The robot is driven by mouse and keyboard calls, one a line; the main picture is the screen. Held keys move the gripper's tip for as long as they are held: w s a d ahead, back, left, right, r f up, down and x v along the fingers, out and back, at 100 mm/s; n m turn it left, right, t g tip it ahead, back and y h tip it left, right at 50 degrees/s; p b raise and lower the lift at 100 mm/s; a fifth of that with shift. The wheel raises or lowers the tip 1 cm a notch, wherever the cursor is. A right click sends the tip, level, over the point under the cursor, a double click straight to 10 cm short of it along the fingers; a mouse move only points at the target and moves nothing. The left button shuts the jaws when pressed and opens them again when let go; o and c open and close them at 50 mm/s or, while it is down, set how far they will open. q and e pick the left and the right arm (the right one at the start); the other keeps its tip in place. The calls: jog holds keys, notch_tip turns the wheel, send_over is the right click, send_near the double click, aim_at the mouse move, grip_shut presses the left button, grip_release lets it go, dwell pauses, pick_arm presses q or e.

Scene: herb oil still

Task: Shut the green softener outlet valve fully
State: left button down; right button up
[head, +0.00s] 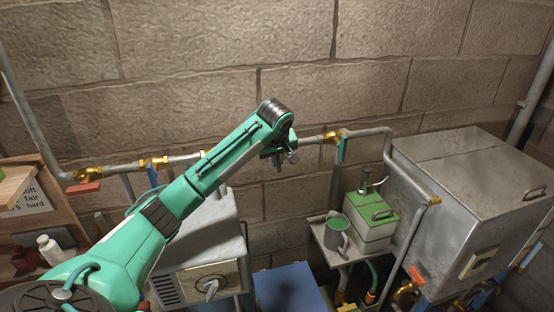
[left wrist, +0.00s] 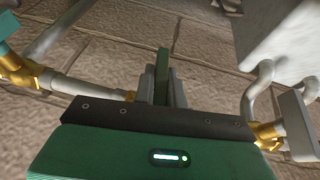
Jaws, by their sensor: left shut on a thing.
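My left gripper (head: 283,158) is at the wall pipe, in the middle of the head view, with its fingers pointing down. In the left wrist view, my left gripper (left wrist: 163,90) is shut on a narrow green lever (left wrist: 162,62), which stands up between the fingers and past their tips. I take this lever to be the green softener outlet valve's handle. In the head view it is hidden behind the gripper. Brass shows beside the fingers in the wrist view, but most of the valve body is hidden, so I cannot tell how far it is turned. My right gripper is not in view.
A teal lever (head: 341,148) hangs at a brass fitting just right of my gripper. A blue lever (head: 152,176) and a red lever (head: 88,187) are on the left pipe.

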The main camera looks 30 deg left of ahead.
pick_arm(q)
jog(key=shift+f+g+y, duration=0.1)
jog(key=shift+g+y, duration=0.5)
jog(key=shift+g, duration=0.2)
jog(key=c, duration=1.5)
grip_release()
jog(key=shift+o, duration=0.2)
jog(key=v, duration=1.3)
jog(key=shift+d+r, duration=0.2)
jog(key=shift+r, duration=0.15)
